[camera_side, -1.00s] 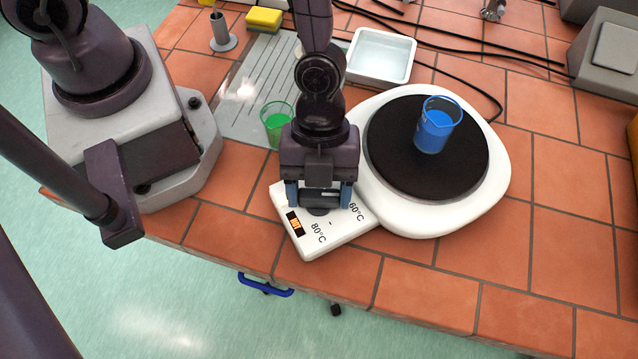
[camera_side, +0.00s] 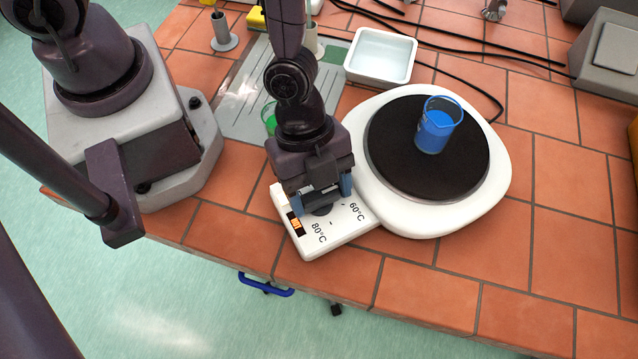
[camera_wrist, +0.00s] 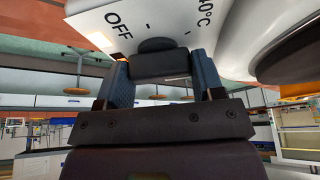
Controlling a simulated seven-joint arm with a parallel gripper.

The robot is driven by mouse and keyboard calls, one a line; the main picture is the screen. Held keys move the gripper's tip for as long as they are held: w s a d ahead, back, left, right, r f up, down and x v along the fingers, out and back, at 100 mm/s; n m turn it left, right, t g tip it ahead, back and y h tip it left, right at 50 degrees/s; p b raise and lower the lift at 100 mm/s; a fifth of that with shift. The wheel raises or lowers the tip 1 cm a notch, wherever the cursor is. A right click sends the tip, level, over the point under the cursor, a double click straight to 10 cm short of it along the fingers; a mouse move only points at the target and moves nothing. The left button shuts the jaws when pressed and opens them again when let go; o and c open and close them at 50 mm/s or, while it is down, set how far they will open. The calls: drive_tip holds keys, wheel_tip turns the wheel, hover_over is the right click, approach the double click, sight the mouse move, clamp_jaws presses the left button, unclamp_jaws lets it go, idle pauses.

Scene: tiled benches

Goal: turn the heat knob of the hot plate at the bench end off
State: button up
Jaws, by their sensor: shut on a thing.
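The hot plate (camera_side: 470,205) is white with a round black top and a control panel on its front left side. A glass beaker of blue liquid (camera_side: 436,128) stands on the black top. The dark heat knob (camera_side: 322,209) sits on the panel, mostly hidden by my gripper in the side view. In the wrist view the knob (camera_wrist: 160,62) is between my fingers, near the OFF mark and a 40°C mark. My gripper (camera_side: 318,197) is shut on the knob and tilted.
A beaker of green liquid (camera_side: 268,118) stands behind my gripper, partly hidden. A white tray (camera_side: 381,56) and black cables lie behind the hot plate. A grey box (camera_side: 605,50) is at the back right. The front tiles right of the panel are clear.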

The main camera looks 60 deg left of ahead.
drive_tip(key=n+t, duration=0.1)
drive_tip(key=n, duration=0.3)
drive_tip(key=shift+s+n+t, duration=0.1)
drive_tip(key=shift+n+t, duration=0.2)
drive_tip(key=shift+t, duration=0.1)
drive_tip(key=n, duration=0.2)
drive_tip(key=n+t+y, duration=0.1)
drive_tip(key=n, duration=0.1)
drive_tip(key=shift+d+n+t, duration=0.1)
drive_tip(key=shift+n+t, duration=0.2)
drive_tip(key=n, duration=0.2)
drive_tip(key=n+t+y, duration=0.1)
drive_tip(key=n, duration=0.1)
drive_tip(key=shift+s+y, duration=0.1)
drive_tip(key=shift+y, duration=0.2)
drive_tip(key=shift+d+n+y, duration=0.1)
drive_tip(key=shift+n+y, duration=0.8)
drive_tip(key=shift+n, duration=1.6)
drive_tip(key=o, duration=0.9)
drive_tip(key=v, duration=1.3)
drive_tip(key=shift+s, duration=0.1)
